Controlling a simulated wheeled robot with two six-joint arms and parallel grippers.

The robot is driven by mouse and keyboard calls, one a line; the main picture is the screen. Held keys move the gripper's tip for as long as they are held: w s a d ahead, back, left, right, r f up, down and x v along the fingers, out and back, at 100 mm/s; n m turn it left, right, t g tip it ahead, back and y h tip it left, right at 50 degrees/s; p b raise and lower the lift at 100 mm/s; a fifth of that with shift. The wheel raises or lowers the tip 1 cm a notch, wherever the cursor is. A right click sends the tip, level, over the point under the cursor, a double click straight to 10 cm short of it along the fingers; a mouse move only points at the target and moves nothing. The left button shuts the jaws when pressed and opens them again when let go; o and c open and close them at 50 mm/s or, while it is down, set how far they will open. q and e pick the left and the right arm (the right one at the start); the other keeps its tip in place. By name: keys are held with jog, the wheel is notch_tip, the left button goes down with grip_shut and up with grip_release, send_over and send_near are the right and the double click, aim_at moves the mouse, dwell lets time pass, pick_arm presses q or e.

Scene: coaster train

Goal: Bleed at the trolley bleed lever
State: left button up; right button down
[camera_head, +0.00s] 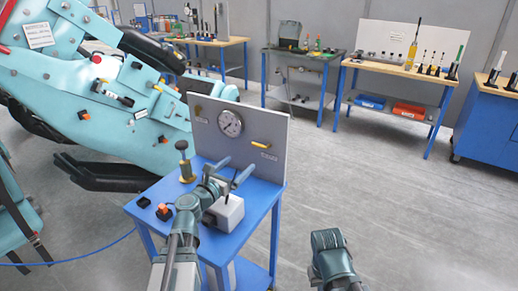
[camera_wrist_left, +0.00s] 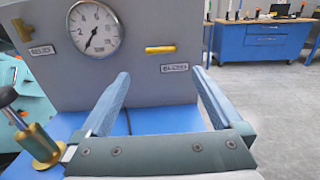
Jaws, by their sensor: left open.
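The bleed lever (camera_wrist_left: 160,49) is a short yellow handle lying level on the trolley's grey upright panel (camera_head: 196,114), with a small blurred label under it. It also shows in the head view (camera_head: 261,142), right of the round gauge (camera_head: 230,123). My left gripper (camera_head: 243,163) is open and empty in front of the panel. In the left wrist view its two fingers (camera_wrist_left: 160,74) reach toward the panel, spread wide, with the lever beyond and above the gap. The fingers appear apart from the lever. My right arm shows at the lower right, but its gripper fingers are not visible.
A second yellow handle (camera_wrist_left: 22,30) is left of the gauge. The blue trolley top (camera_head: 150,190) carries a black-knobbed brass post (camera_head: 185,165), an orange switch (camera_head: 164,212) and a grey box (camera_head: 226,212). Teal train parts stand left. Floor to the right is clear.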

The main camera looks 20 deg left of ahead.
aim_at(259, 146)
pick_arm(q)
jog(key=x, duration=1.3)
jog(key=shift+d, duration=0.15)
jog(key=c, duration=1)
